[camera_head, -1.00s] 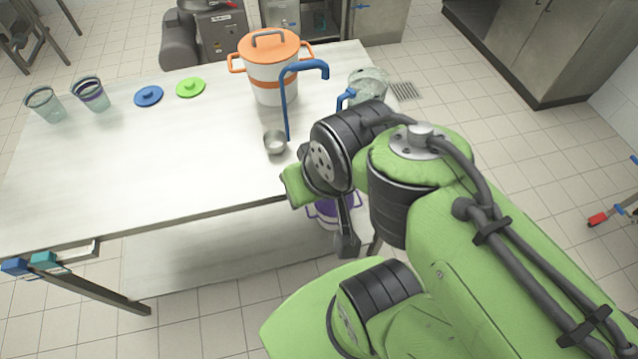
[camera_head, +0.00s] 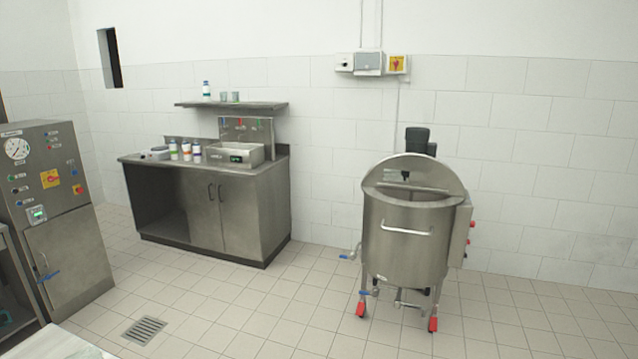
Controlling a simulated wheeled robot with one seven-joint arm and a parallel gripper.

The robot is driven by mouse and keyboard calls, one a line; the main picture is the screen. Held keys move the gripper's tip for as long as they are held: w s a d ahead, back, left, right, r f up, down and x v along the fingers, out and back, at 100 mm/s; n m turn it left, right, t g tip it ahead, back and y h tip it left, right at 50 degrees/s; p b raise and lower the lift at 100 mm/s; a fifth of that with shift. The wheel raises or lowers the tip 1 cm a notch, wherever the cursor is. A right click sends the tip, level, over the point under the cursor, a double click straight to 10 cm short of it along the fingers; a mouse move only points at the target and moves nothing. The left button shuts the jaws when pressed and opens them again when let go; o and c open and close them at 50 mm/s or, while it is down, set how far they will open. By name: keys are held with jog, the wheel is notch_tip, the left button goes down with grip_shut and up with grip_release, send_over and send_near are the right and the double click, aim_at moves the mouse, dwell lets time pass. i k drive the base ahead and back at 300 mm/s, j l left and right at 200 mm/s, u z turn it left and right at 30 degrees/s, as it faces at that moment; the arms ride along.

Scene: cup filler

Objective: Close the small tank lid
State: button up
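A bar handle (camera_head: 406,231) is fixed across the front of the tank. A dark motor (camera_head: 417,140) rises behind the lid. My gripper and arm are not in this view.
A steel cabinet with a sink (camera_head: 240,150) and bottles stands left of the tank under a shelf (camera_head: 232,104). A control cabinet (camera_head: 52,210) is at far left. A table corner (camera_head: 62,345) shows at lower left. Tiled floor with a drain (camera_head: 144,330) lies clear before the tank.

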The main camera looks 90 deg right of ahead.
aim_at(428, 173)
jog(key=k+l, duration=0.4)
jog(key=l, duration=0.2)
jog(key=k+l, duration=0.4)
jog(key=l, duration=0.2)
jog(key=k+l, duration=0.4)
jog(key=l, duration=0.2)
jog(key=k+l+u, duration=0.1)
jog(key=k+l, duration=0.8)
jog(key=k+l+u, duration=0.1)
jog(key=k+l, duration=0.85)
jog(key=k+l+u, duration=0.1)
jog(key=k+l, duration=0.95)
jog(key=l, duration=0.35)
jog(key=k+l, duration=0.1)
jog(key=l, duration=0.35)
jog(key=k+l, duration=0.1)
jog(key=l, duration=0.35)
jog(key=k+l+u, duration=0.1)
jog(key=l, duration=0.35)
jog(key=k+l, duration=0.1)
jog(key=l, duration=0.35)
jog(key=k+l, duration=0.1)
jog(key=l, duration=0.35)
jog(key=i+l+u, duration=0.1)
jog(key=l+u, duration=0.25)
jog(key=l, duration=0.45)
jog(key=j+u, duration=0.15)
jog(key=u, duration=0.3)
jog(key=i+j+u, duration=0.15)
jog(key=u, duration=0.3)
